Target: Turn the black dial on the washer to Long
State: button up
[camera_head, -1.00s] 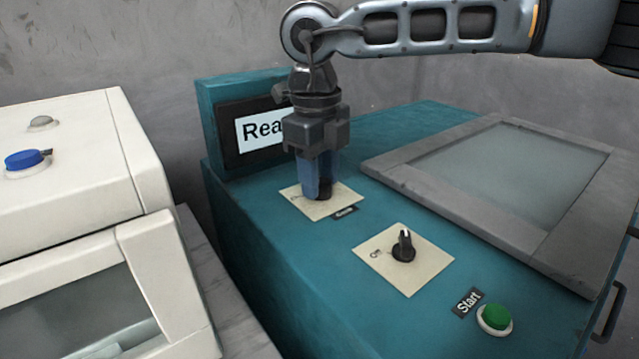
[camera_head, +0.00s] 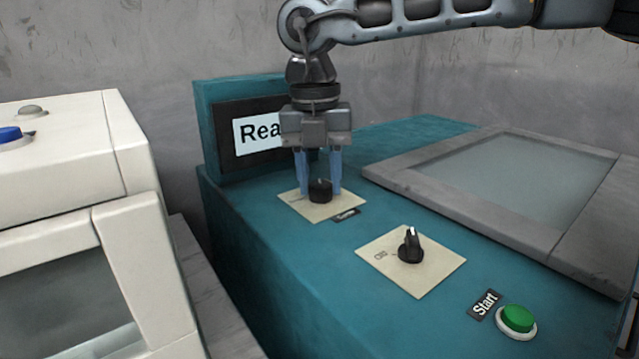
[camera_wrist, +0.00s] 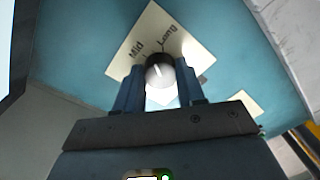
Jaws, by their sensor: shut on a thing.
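The black dial (camera_head: 320,190) sits on a cream plate (camera_head: 345,208) at the back of the teal washer (camera_head: 262,265). In the wrist view, the dial (camera_wrist: 159,70) has a pale mark on top, and its plate reads "Mid" and "Long". The mark points towards the side with these labels; I cannot tell exactly which label it meets. My gripper (camera_head: 319,188) points straight down with one blue finger on each side of the dial, shut on it. Its fingers also flank the dial in the wrist view (camera_wrist: 160,84).
A second black dial (camera_head: 410,246) stands on a nearer cream plate, with a green Start button (camera_head: 518,319) to its right. A display (camera_head: 256,133) is behind my gripper. A grey-framed lid (camera_head: 455,205) is at right, a white machine (camera_head: 75,165) at left.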

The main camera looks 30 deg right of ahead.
aim_at(318, 183)
jog(key=m+b, duration=0.2)
jog(key=m, duration=0.4)
jog(key=shift+d, duration=0.1)
dwell(0.5)
jog(key=o, duration=1)
jog(key=shift+o, duration=0.2)
jog(key=r, duration=0.4)
jog(key=r+p, duration=0.1)
jog(key=r, duration=0.2)
jog(key=shift+w+r, duration=0.2)
jog(key=shift+r, duration=0.2)
